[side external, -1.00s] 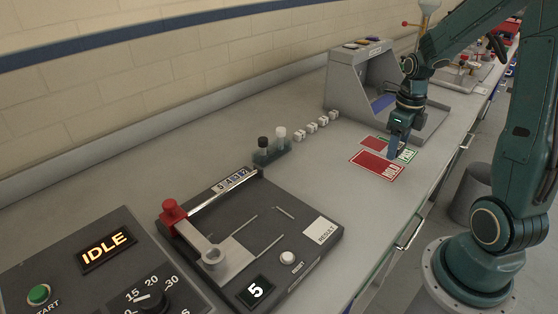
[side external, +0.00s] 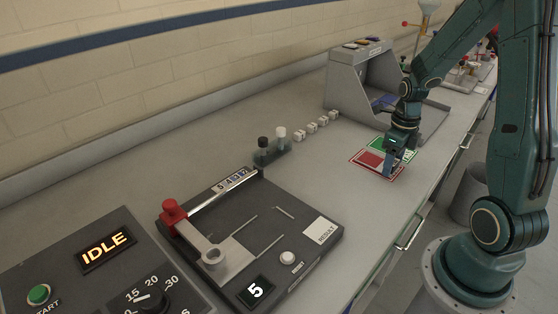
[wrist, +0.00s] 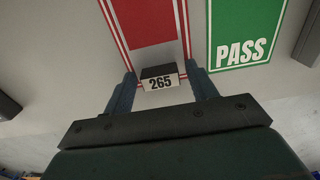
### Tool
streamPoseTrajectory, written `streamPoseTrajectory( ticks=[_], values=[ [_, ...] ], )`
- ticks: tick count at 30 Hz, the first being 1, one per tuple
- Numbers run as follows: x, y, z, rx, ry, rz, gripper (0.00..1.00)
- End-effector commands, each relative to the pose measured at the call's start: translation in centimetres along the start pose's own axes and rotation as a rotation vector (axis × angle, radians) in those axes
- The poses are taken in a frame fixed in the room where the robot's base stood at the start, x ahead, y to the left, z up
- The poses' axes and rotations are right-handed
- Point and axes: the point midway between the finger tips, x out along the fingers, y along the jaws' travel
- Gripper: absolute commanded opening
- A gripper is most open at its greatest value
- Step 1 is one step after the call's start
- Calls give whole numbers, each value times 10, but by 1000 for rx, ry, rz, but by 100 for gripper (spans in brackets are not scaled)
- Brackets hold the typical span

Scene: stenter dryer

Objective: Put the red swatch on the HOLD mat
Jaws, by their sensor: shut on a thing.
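The red swatch (wrist: 150,20) shows as a plain red patch in the wrist view, with a black-topped tag block marked 265 (wrist: 160,83) at its near end. My gripper (wrist: 160,88) is shut on this block. The red HOLD mat (wrist: 184,28), with a white inner line, frames the swatch from below. In the side view the swatch (side external: 370,160) is over the HOLD mat (side external: 362,168), and my gripper (side external: 391,168) points down at its right part. The word HOLD is hidden. I cannot tell whether the swatch touches the mat.
The green PASS mat (wrist: 243,35) lies right beside the HOLD mat. A grey booth (side external: 350,85) stands behind. The bench front edge is close.

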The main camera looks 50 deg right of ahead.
Motion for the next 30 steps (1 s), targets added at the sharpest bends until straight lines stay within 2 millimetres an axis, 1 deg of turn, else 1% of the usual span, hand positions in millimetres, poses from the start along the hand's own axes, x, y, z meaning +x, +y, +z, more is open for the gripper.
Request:
streamPoseTrajectory(
  ticks=[11,12,14,15,16,25,30],
  values=[
    [0,0,0,0,0,0,35],
    [0,0,0,0,0,0,61],
    [0,0,0,0,0,0,73],
    [0,0,0,0,0,0,81],
    [0,0,0,0,0,0,83],
    [0,0,0,0,0,0,83],
    [-5,0,0,0,-1,-1,83]
  ],
)
